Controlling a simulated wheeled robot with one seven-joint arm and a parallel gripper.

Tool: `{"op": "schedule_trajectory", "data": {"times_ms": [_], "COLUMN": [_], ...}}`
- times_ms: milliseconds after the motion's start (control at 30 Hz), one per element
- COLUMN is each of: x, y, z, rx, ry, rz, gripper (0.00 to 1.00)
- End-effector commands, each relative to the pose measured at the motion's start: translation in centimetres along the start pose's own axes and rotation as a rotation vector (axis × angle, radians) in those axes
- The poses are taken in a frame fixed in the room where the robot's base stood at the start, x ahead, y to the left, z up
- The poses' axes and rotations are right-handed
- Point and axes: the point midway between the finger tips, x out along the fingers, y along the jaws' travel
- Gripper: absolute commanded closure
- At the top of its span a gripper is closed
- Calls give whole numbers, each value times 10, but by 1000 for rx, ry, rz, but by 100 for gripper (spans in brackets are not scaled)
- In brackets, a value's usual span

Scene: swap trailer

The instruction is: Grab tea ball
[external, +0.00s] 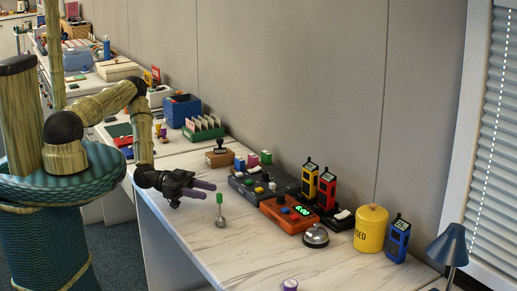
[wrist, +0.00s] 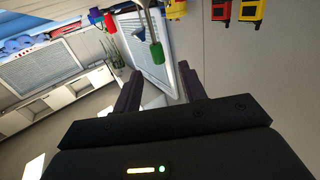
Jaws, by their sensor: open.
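The tea ball (external: 220,222) is a small metal ball with a thin stem and a green handle. In the external view it is upright on the white table. My gripper (external: 211,190) is open and empty, with its purple fingers pointing right and the green handle just beyond their tips. In the wrist view, which looks upside down, the green handle (wrist: 157,53) hangs ahead of and between the fingertips of my gripper (wrist: 160,70).
A dark control box (external: 262,187), an orange box (external: 290,214), a bell (external: 316,236) and yellow and red handheld devices (external: 326,188) stand to the right. A yellow canister (external: 371,230) is farther right. The table's front left (external: 200,250) is clear.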

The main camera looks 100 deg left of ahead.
Motion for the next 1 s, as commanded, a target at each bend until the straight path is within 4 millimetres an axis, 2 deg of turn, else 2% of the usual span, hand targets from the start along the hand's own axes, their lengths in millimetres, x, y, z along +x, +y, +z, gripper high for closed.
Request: {"op": "schedule_trajectory", "data": {"times_ms": [267,633,1000], "x": [12,18,71], "y": [0,0,1], "z": [0,0,0], "rx": [0,-2,-2], "ry": [-2,-4,-3], "rz": [3,3,3], "gripper": [59,59,59]}}
